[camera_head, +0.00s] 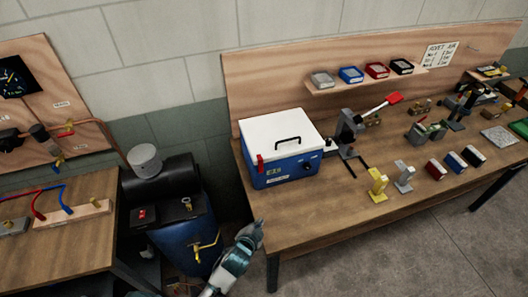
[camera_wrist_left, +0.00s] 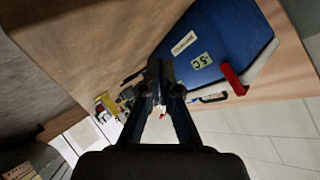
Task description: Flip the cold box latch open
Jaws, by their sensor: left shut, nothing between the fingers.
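The cold box (camera_head: 290,170) is blue with a white lid and a black carry handle, and stands at the left end of the long bench. Its red latch (camera_head: 260,163) sits upright at the lid's seam near the left corner. In the left wrist view the latch (camera_wrist_left: 234,80) lies across the seam, right of my fingers, beside the blue box wall (camera_wrist_left: 215,35). My left gripper (camera_head: 258,227) is shut and empty. It is below and in front of the box, close to the bench's front edge, apart from the latch. My right gripper is out of view.
The bench (camera_head: 320,215) is clear in front of the box. A grey lever tool with a red handle (camera_head: 393,98), a yellow stand (camera_head: 377,186) and a grey stand (camera_head: 404,177) are to the right. A blue barrel (camera_head: 188,245) and black tank (camera_head: 165,182) are left of the bench.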

